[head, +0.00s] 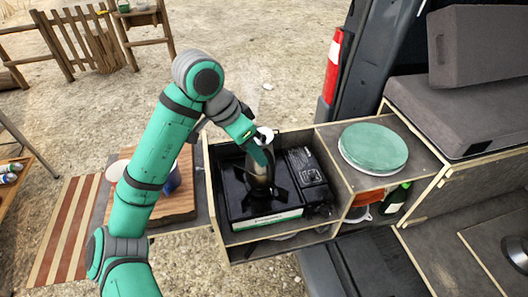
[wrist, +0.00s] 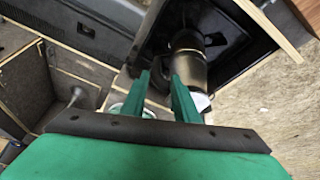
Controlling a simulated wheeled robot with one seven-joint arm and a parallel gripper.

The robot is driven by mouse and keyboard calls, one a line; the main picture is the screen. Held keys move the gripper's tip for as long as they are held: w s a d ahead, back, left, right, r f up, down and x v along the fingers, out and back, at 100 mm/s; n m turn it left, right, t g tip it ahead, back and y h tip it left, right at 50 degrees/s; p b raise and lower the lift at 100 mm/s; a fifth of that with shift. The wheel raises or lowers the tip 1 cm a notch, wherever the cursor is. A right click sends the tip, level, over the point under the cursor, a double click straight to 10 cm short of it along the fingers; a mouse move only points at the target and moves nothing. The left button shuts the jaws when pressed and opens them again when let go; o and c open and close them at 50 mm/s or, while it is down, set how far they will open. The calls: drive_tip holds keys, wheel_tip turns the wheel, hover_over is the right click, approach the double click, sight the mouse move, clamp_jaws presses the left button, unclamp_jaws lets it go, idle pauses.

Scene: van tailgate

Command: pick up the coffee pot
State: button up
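The coffee pot (head: 260,175) is a dark, shiny upright pot standing on the black camping stove (head: 265,218). In the wrist view the pot (wrist: 187,68) shows just past the finger on the right, with a pale part at its near end. My gripper (head: 256,146) is at the pot's upper part and hides some of it in the head view. In the wrist view its two green fingers (wrist: 167,78) are apart with a gap between them. I cannot tell whether a finger touches the pot.
The stove sits inside a wooden box (head: 332,160) with raised walls. A green round lid or plate (head: 374,147) lies on the counter to the right, with a green bottle (head: 396,197) below it. A blue cup (head: 172,180) stands on the wooden board (head: 180,205) at left, partly behind my arm.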

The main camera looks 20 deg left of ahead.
sight(268, 170)
drive_tip(key=f, duration=0.1)
drive_tip(key=d+f, duration=0.1)
drive_tip(key=f, duration=0.1)
drive_tip(key=shift+d+f, duration=0.2)
drive_tip(key=shift+d, duration=0.1)
drive_tip(key=shift+a+x, duration=0.2)
drive_tip(key=shift+x, duration=2.65)
drive_tip(key=shift+w, duration=0.2)
clamp_jaws()
